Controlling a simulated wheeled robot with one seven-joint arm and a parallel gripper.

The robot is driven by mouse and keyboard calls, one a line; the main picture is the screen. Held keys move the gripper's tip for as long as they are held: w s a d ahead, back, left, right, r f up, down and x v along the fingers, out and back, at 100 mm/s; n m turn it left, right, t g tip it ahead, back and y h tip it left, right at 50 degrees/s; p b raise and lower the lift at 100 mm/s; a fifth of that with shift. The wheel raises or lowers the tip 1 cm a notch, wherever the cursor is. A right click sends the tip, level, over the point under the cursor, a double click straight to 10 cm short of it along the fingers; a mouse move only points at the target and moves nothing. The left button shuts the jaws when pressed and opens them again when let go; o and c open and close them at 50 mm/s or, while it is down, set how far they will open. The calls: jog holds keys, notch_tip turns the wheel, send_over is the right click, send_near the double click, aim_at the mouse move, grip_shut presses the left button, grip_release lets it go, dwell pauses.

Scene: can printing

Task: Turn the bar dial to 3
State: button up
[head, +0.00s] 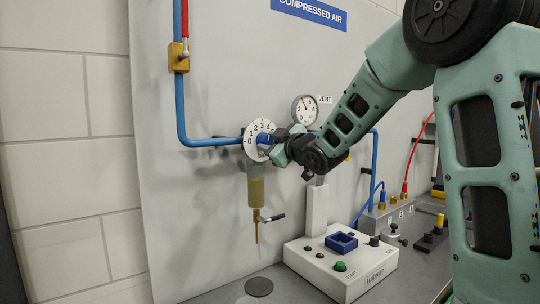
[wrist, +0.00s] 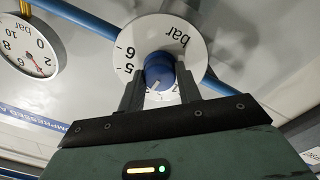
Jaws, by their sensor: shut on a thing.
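The bar dial is a white disc with black numbers (head: 253,129) around a blue knob (head: 264,140), on the grey panel. In the wrist view the disc (wrist: 133,35) appears upside down, with 5, 6 and "bar" readable. The blue knob (wrist: 159,68) has a short white mark on its face, towards the lower left there. My gripper (head: 274,143) reaches the dial from the right. Its fingers (wrist: 160,84) are shut on the knob, one on each side. The numbers at the bottom of the disc are mostly hidden in the wrist view, so the exact setting cannot be read.
A round pressure gauge (head: 304,109) is right of the dial, and a blue pipe (head: 210,142) joins from the left. A yellowish filter bowl (head: 256,190) with a small lever hangs below. A white machine (head: 345,262) with buttons stands on the bench below.

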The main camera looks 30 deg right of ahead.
jog(key=shift+n+b, duration=0.5)
jog(key=o, duration=1)
jog(key=shift+s, duration=0.1)
jog(key=s+p, duration=0.1)
jog(key=s, duration=1.6)
jog(key=shift+s+f, duration=0.15)
jog(key=shift+f, duration=0.1)
